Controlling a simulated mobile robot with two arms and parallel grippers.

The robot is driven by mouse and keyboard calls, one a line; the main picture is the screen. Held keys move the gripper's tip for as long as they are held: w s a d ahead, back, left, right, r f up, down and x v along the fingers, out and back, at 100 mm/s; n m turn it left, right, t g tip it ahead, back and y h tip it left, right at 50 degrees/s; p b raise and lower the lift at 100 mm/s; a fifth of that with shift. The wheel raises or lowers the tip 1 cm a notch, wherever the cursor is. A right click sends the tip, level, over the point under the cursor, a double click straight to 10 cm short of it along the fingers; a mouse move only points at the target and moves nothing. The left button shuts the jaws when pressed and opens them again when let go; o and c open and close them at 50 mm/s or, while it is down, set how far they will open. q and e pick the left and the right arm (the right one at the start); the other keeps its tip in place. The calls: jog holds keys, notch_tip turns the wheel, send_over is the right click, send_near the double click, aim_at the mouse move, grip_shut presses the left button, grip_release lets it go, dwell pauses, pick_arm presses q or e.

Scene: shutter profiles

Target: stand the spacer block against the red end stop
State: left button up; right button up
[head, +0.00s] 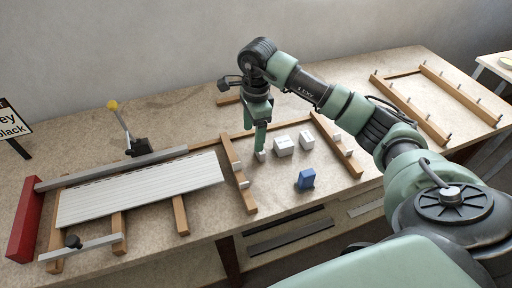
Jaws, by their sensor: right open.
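The red end stop (26,220) stands at the far left of the bench, at the left end of the slatted profile's jig. A blue block (305,179), which looks like the spacer block, stands on the bench right of the middle, apart from the end stop. My right gripper (261,152) points down over the bench, behind and left of the blue block. It is open, close to a small white piece (262,157); I cannot tell whether they touch. My left gripper is out of view.
A pale slatted profile (140,190) lies on wooden bars between metal rails. A yellow-knobbed lever clamp (125,128) stands behind it. White boxes (283,145) sit right of my gripper, between pegged wooden rails (238,172). Another pegged rack (440,95) lies at the right.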

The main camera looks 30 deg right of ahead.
jog(key=shift+s+d+r+h, duration=0.1)
jog(key=shift+d+h, duration=0.2)
jog(key=shift+d, duration=0.35)
jog(key=shift+s+f, duration=0.1)
jog(key=shift+f, duration=0.15)
notch_tip(320, 180, down, 6)
jog(key=p, duration=0.3)
jog(key=shift+s+a+f, duration=0.1)
jog(key=shift+s+f, duration=0.05)
jog(key=shift+f, duration=0.35)
grip_shut()
jog(key=shift+r, duration=0.1)
